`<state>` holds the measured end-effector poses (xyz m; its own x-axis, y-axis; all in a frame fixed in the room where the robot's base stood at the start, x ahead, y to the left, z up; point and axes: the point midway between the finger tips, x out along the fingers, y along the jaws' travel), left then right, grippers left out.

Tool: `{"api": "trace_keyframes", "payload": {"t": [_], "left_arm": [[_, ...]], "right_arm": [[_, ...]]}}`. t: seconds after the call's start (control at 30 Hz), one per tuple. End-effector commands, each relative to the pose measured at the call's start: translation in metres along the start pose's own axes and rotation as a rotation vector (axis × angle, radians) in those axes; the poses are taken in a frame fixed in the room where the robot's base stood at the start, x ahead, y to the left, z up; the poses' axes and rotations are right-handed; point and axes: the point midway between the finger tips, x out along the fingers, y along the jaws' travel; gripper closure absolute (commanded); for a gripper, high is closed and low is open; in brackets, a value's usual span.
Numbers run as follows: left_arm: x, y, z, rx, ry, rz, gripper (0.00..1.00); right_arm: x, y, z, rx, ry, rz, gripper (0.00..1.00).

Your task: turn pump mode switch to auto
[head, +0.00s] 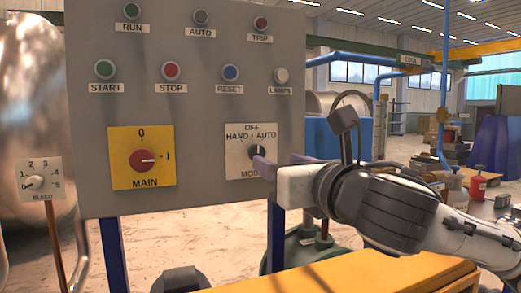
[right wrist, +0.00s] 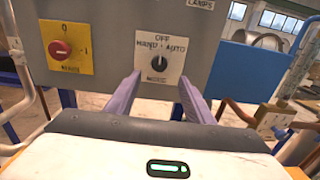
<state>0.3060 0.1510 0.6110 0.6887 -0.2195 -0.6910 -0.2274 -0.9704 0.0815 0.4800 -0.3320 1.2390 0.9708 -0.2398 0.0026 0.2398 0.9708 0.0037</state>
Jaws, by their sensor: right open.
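The pump mode switch is a small black knob (head: 255,151) on a white plate (head: 236,133) at the lower right of the grey panel. The plate reads OFF at the top, HAND on the left and AUTO on the right. In the right wrist view the knob (right wrist: 158,63) looks roughly upright, towards OFF; its exact angle is hard to tell. My right gripper (right wrist: 160,77) is open and empty, its two purple fingers either side of the knob's line. In the head view the right gripper (head: 275,160) is close in front of the plate and partly covers it. My left gripper is out of view.
The grey panel (head: 210,100) also carries a red MAIN switch (head: 141,159) on a yellow plate, several push buttons and lamps. A BLEED dial (head: 38,183) stands at the left. A yellow surface (head: 350,274) lies below the right arm.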

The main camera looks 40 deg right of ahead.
Motion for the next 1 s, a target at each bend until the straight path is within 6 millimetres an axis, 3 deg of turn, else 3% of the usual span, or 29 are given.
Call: {"api": "trace_keyframes", "payload": {"t": [0.03, 0.23, 0.37, 0.6, 1.0], "left_arm": [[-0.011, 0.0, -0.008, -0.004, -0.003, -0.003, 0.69], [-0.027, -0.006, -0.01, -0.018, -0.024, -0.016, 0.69], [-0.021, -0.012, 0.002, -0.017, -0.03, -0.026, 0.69], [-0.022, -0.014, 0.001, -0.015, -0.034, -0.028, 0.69], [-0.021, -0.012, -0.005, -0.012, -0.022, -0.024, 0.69]], "right_arm": [[0.004, -0.001, 0.007, -0.003, 0.007, -0.003, 0.52], [0.014, 0.0, 0.006, -0.008, 0.009, 0.006, 0.52], [0.042, 0.001, -0.001, -0.002, 0.003, 0.005, 0.52], [0.079, 0.001, -0.001, -0.002, 0.003, 0.006, 0.52], [0.091, 0.001, -0.001, -0.004, 0.002, 0.006, 0.52]]}}
